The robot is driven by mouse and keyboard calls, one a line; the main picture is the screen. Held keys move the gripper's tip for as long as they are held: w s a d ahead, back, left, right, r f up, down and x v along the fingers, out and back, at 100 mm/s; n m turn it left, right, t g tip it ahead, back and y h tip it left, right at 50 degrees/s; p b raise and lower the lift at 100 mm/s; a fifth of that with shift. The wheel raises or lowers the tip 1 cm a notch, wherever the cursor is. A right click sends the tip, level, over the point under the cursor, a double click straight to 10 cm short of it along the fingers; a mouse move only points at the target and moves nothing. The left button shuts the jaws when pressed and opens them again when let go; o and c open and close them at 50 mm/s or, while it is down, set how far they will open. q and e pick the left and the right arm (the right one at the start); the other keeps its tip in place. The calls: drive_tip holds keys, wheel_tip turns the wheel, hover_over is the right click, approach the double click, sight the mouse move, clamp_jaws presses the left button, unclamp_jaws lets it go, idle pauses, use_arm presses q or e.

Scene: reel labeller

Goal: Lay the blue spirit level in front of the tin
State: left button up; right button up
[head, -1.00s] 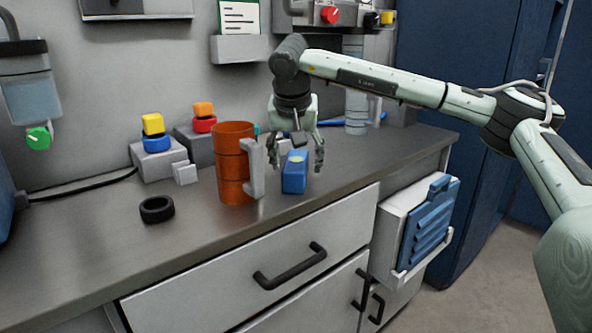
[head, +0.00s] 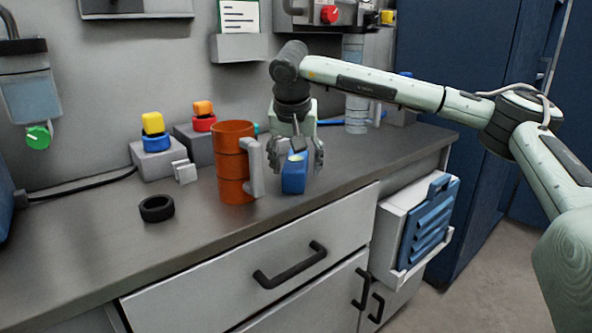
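The left finger overlaps the level's left edge. Whether both fingers touch it is unclear. My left gripper is out of view.
A black ring (head: 157,209) lies on the counter at left front. Grey blocks with yellow, blue, orange and red knobs (head: 153,150) stand behind it. A blue rod (head: 330,122) and a clear column (head: 356,100) are at the back. The front counter strip is bare.

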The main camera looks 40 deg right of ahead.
drive_tip(key=c, duration=1.4)
drive_tip(key=shift+r, duration=0.1)
drive_tip(key=shift+c, duration=0.2)
